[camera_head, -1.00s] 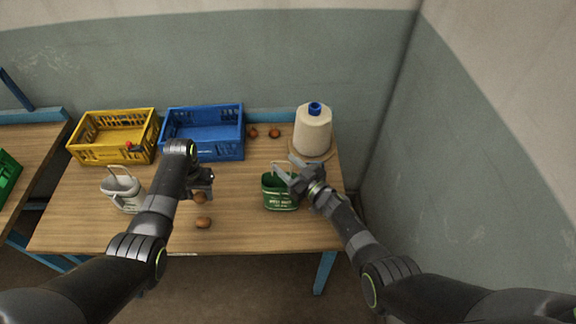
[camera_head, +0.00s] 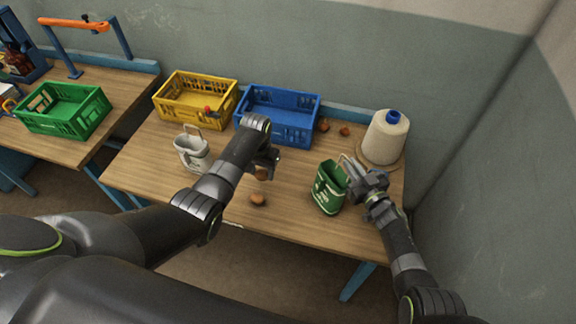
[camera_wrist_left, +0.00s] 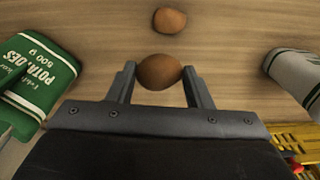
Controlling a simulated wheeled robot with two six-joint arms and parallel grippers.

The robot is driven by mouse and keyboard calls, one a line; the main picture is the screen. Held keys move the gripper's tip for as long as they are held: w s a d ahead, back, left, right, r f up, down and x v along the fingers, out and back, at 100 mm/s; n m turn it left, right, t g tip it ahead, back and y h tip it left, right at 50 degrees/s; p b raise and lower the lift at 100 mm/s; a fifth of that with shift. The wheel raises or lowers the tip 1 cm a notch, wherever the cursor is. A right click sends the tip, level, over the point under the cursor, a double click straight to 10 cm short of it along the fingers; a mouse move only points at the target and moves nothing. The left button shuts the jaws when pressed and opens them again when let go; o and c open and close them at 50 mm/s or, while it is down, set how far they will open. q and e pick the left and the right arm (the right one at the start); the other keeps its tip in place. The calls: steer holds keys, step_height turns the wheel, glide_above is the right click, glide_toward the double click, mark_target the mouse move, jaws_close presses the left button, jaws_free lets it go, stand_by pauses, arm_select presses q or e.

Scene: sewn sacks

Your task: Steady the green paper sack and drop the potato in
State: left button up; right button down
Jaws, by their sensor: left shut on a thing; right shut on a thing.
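The green paper sack (camera_head: 329,188) stands open on the right part of the wooden table; its printed side reads "POTATOES" in the left wrist view (camera_wrist_left: 38,75). My right gripper (camera_head: 356,178) is shut on the sack's upper edge on its right side; the exact contact is small. My left gripper (camera_head: 266,164) is shut on a brown potato (camera_wrist_left: 159,72), above the table and left of the green sack, not over its mouth. A second potato (camera_head: 258,199) lies on the table near the front edge.
A white sack (camera_head: 191,155) stands at left. Yellow (camera_head: 195,104) and blue (camera_head: 278,123) crates line the back. Two small brown items (camera_head: 323,125) lie beside the blue crate. A thread cone (camera_head: 384,137) stands close behind my right gripper. A green crate (camera_head: 62,115) is on another table.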

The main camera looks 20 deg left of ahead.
arm_select(q)
steer(key=w+d+r+m, duration=0.2)
steer(key=d+r+m, duration=0.2)
steer(key=d+r, duration=0.5)
arm_select(e)
steer(key=shift+f, duration=0.1)
arm_select(q)
steer(key=m, duration=0.4)
glide_toward(327, 180)
steer(key=shift+w+f, duration=0.1)
steer(key=shift+f, duration=0.45)
stand_by(0.4)
steer(key=shift+f, duration=2.25)
arm_select(e)
steer(key=shift+s, duration=0.15)
arm_select(q)
steer(key=shift+f, duration=0.1)
